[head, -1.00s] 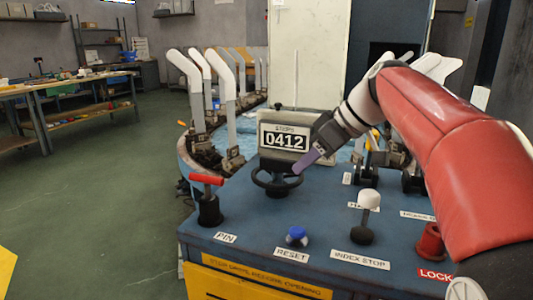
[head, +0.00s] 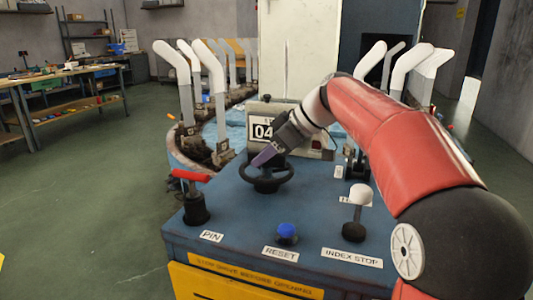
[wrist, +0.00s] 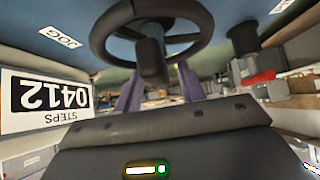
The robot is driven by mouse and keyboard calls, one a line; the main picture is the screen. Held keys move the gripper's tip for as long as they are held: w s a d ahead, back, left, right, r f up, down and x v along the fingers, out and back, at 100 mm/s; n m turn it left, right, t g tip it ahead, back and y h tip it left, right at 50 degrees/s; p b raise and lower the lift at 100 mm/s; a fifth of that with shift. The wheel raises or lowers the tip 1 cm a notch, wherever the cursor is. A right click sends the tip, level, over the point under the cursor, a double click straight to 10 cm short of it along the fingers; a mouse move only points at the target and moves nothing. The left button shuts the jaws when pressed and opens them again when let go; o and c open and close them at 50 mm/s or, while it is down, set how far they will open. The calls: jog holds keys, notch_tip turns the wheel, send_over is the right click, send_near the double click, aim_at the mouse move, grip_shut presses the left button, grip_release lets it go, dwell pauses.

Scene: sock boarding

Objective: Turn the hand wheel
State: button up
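The black hand wheel (head: 267,180) stands on a post on the blue console, in front of the steps counter. In the wrist view the wheel (wrist: 150,48) shows upside down, its rim and hub across the top. My gripper (head: 260,160) reaches down from the right, its purple fingertips at the far part of the wheel's rim. In the wrist view my gripper (wrist: 158,85) has its two purple fingers spread apart, with the hub showing between them.
The counter (wrist: 48,103) reads 0412 beside my gripper. Upright white sock forms (head: 213,75) stand behind. Open floor lies left.

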jog(key=shift+c, duration=0.3)
grip_shut()
